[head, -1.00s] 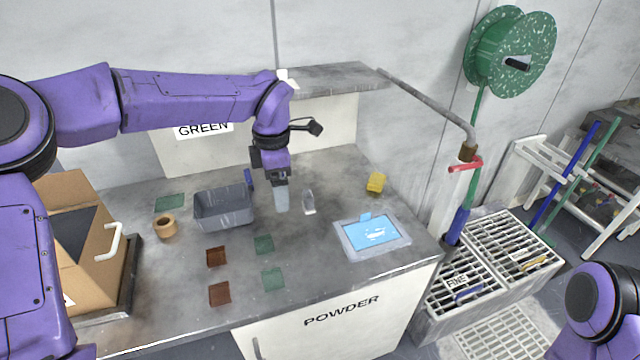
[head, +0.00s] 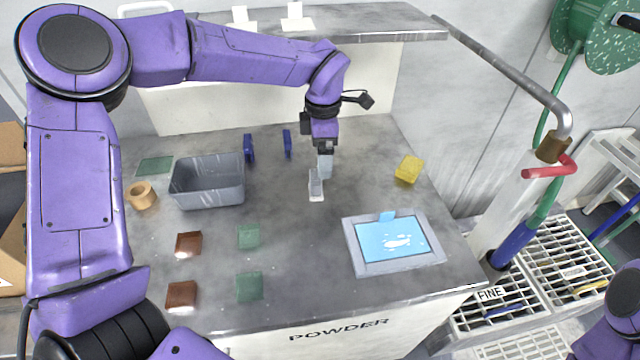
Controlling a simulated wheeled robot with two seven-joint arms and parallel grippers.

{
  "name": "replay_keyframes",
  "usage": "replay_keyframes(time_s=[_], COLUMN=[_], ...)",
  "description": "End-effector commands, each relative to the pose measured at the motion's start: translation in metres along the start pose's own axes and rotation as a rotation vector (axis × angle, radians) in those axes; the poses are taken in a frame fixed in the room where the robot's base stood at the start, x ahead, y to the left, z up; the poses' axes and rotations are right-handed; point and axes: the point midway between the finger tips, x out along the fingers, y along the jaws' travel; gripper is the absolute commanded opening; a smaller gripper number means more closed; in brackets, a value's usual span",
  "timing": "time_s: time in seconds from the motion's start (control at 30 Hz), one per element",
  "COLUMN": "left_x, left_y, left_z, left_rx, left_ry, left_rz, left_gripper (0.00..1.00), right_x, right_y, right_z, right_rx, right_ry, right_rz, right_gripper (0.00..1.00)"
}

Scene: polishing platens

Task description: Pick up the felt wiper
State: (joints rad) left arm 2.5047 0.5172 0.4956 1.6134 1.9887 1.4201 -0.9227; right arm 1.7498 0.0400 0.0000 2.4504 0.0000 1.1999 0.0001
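What looks like the felt wiper (head: 316,187) stands on the grey bench in the head view, a small piece with a pale grey upright grip on a white base. My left gripper (head: 325,172) points down just behind and above it, slightly to its right. Its pale fingers overlap the top of the wiper's grip in the picture, so I cannot tell if they touch. The gap between the fingers cannot be made out. My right gripper is out of view; only part of my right arm shows at the lower right.
A grey bin (head: 208,182), a tan ring (head: 141,195) and two blue pieces (head: 249,148) are left of the wiper. Brown and green squares (head: 249,236) lie in front. A yellow block (head: 409,169) and a blue-screened tray (head: 440,252) are right. A shelf (head: 390,24) overhangs behind.

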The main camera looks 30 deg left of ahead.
Motion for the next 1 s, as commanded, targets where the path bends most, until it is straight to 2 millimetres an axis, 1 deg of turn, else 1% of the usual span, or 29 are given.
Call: replay_keyframes(time_s=[0.1,0.17,0.27,0.37,0.4,0.5,0.73,0.77,0.8,0.87,0.9,0.93,1.0], left_x=[0.017,0.023,0.035,0.053,0.061,0.073,0.077,0.077,0.077,0.076,0.076,0.076,0.076], left_y=[0.0,0.0,0.0,0.001,0.001,0.001,0.001,0.001,0.001,0.001,0.001,0.001,0.001], left_z=[-0.002,-0.003,-0.009,-0.016,-0.016,-0.015,-0.014,-0.014,-0.014,-0.014,-0.014,-0.014,-0.014], left_rx=[-0.003,-0.004,-0.005,-0.004,-0.003,-0.003,-0.003,-0.003,-0.003,-0.003,-0.003,-0.003,-0.003], left_ry=[0.001,0.0,0.002,0.003,0.003,0.001,-0.001,-0.001,-0.001,-0.001,-0.001,-0.001,-0.001], left_rz=[-0.002,-0.001,-0.002,-0.003,-0.003,-0.001,0.0,0.0,0.0,0.0,0.0,0.0,0.0], left_gripper=[0.89,0.89,0.89,0.89,0.89,0.89,0.89,0.83,0.7,0.5,0.37,0.34,0.33], right_x=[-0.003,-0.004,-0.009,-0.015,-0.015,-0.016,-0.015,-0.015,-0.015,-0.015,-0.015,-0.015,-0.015], right_y=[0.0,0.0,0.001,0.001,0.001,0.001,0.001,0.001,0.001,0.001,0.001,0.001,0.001], right_z=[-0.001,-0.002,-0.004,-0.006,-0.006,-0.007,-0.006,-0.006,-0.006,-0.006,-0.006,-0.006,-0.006], right_rx=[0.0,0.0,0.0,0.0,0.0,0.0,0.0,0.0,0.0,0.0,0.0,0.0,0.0], right_ry=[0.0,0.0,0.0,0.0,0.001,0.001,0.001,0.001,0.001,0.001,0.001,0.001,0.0], right_rz=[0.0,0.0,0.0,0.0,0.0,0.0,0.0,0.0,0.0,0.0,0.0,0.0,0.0], right_gripper=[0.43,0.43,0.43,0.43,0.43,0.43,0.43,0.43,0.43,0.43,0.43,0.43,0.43])
